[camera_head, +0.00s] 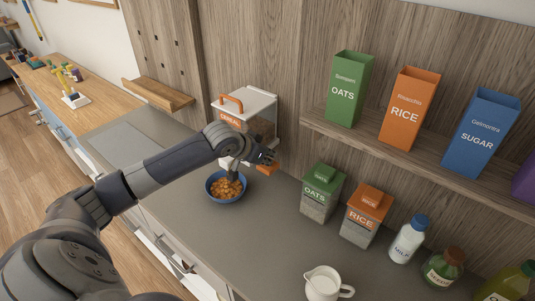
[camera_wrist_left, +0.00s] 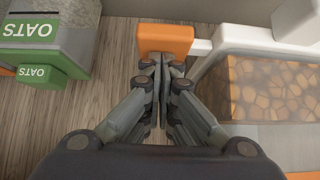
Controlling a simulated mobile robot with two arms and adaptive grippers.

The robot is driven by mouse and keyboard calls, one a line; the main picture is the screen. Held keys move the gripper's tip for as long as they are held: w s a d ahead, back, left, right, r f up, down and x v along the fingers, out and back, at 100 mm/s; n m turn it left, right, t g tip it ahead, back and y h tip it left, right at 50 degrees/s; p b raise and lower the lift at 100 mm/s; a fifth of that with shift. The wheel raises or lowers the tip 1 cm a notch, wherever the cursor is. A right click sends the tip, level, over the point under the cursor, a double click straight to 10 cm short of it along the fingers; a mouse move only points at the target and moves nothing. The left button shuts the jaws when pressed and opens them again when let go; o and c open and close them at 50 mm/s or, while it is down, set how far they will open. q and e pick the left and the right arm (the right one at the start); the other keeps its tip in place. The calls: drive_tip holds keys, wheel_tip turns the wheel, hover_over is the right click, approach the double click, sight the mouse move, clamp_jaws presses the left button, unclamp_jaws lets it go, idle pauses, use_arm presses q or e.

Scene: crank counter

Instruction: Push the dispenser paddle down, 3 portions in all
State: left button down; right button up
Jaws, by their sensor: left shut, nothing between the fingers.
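The cereal dispenser (camera_head: 262,101) stands against the back wall, white with an orange handle and label; my left arm hides part of its front. Its clear body with brown cereal shows in the wrist view (camera_wrist_left: 270,88). The orange paddle (camera_head: 267,169) shows just below my left gripper (camera_head: 266,156). In the wrist view the paddle (camera_wrist_left: 165,38) lies right beyond the shut, empty fingertips (camera_wrist_left: 162,62); I cannot tell whether they touch it. A blue bowl (camera_head: 226,200) with orange-brown cereal sits on the counter below my wrist. My right gripper is not in view.
Green oats (camera_head: 316,210) and orange rice (camera_head: 359,232) containers stand right of the dispenser, then a milk bottle (camera_head: 407,243) and jars. A white jug (camera_head: 323,287) is at the front. Tall boxes stand on the shelf (camera_head: 390,158) above. The counter's middle is clear.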

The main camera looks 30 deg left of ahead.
use_arm(q)
drive_tip(key=shift+f, duration=0.1)
drive_tip(key=shift+r+p, duration=0.55)
drive_tip(key=shift+p, duration=0.15)
wheel_tip(320, 180, up, 3)
drive_tip(key=p, duration=0.3)
drive_tip(key=shift+s+r+p, duration=0.1)
drive_tip(key=shift+r+p, duration=0.2)
drive_tip(key=shift+r, duration=0.05)
drive_tip(key=b+v, duration=0.4)
drive_tip(key=v, duration=0.5)
drive_tip(key=shift+s, duration=0.25)
